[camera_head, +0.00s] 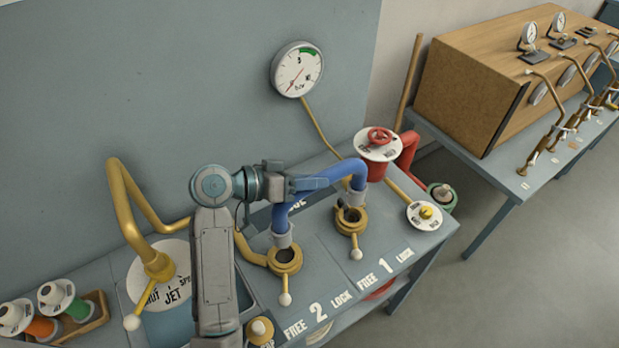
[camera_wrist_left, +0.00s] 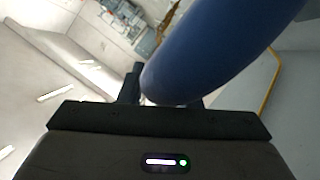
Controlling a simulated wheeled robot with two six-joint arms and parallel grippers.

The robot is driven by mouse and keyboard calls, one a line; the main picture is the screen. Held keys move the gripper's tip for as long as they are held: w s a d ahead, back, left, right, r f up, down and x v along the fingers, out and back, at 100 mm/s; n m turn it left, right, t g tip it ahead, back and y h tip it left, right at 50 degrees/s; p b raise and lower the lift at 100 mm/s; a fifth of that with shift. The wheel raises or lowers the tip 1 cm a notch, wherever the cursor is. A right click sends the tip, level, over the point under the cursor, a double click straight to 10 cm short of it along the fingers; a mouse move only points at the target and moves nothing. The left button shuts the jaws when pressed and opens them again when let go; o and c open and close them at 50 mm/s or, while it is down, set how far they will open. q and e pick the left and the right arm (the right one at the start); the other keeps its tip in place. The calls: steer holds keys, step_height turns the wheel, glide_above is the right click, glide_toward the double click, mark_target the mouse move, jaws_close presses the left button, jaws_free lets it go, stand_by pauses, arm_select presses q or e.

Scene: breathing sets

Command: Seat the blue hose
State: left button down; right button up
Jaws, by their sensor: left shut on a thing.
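The blue hose (camera_head: 318,184) is an upside-down U with a grey cuff on each end. My left gripper (camera_head: 303,184) is shut on it near the top of its arch, and the hose fills much of the left wrist view (camera_wrist_left: 215,50). The left cuff (camera_head: 282,236) is at or just above the brass socket marked 2 (camera_head: 286,262). The right cuff (camera_head: 355,197) is just above the brass socket marked 1 (camera_head: 351,221), whose dark opening shows. I cannot tell whether either cuff touches its socket. My right gripper is out of view.
Levers with white knobs (camera_head: 285,299) point toward the FREE/LOCK lettering. A yellow pipe (camera_head: 127,215) stands left of my arm. A gauge (camera_head: 297,69) is on the back panel. A red valve (camera_head: 379,139) and a yellow-knobbed dial (camera_head: 426,214) are at right.

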arm_select(q)
steer(key=shift+f+b, duration=0.7)
steer(key=shift+f, duration=0.25)
step_height(320, 180, down, 4)
steer(key=shift+r+b, duration=0.15)
steer(key=shift+b, duration=1)
steer(key=shift+p, duration=0.4)
stand_by(0.5)
